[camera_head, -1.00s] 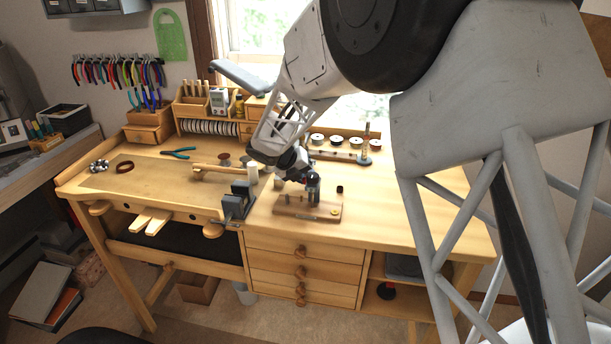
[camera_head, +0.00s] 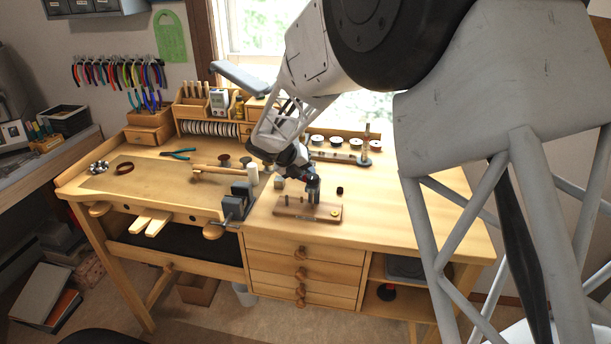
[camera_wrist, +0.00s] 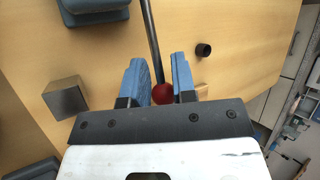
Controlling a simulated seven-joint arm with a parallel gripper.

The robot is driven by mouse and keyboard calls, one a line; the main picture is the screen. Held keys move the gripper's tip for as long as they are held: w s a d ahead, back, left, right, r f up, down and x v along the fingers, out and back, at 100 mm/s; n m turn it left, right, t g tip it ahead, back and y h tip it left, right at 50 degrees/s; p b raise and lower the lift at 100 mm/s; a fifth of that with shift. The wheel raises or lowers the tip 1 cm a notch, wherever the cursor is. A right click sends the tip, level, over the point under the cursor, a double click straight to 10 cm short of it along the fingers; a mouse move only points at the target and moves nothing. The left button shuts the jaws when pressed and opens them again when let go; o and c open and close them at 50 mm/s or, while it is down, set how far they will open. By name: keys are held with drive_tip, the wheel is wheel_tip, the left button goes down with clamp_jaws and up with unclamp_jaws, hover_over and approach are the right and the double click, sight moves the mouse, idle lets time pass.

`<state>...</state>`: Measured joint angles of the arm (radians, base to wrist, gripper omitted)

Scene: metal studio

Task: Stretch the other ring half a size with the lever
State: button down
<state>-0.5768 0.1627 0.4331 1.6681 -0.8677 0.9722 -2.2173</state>
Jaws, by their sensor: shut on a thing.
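The ring stretcher stands on a wooden base (camera_head: 290,208) at the front of the bench, with a dark upright post (camera_head: 313,190) and a small brass disc (camera_head: 334,212) on the base. In the wrist view a thin metal lever (camera_wrist: 152,40) ends in a red ball knob (camera_wrist: 162,93). My gripper (camera_wrist: 160,78) has its two blue fingers on either side of the lever near the knob, shut on it. In the head view my gripper (camera_head: 302,176) is just above and behind the post. I cannot make out a ring on the stretcher.
A grey metal block (camera_wrist: 66,97) lies left of the fingers. A small black cylinder (camera_head: 340,190) stands right of the post. A dark vise (camera_head: 238,200) is clamped at the bench front to the left. Spools (camera_head: 335,142) line the back. The right benchtop is clear.

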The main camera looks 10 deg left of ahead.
drive_tip(key=shift+w+d+r, duration=0.1)
drive_tip(key=shift+w+r, duration=0.25)
drive_tip(key=shift+r, duration=0.35)
drive_tip(key=shift+w+r, duration=0.3)
drive_tip(key=shift+r, duration=0.4)
drive_tip(key=shift+w+r, duration=0.55)
drive_tip(key=shift+r, duration=0.15)
drive_tip(key=shift+w+d+r, duration=0.15)
drive_tip(key=shift+w+r, duration=0.45)
drive_tip(key=shift+w, duration=0.15)
drive_tip(key=shift+f, duration=0.2)
drive_tip(key=c, duration=1)
unclamp_jaws()
drive_tip(key=shift+o, duration=0.3)
drive_tip(key=shift+r, duration=0.1)
drive_tip(key=shift+s+r, duration=0.1)
drive_tip(key=v, duration=0.7)
drive_tip(key=shift+a+r, duration=0.2)
drive_tip(key=shift+a, duration=0.05)
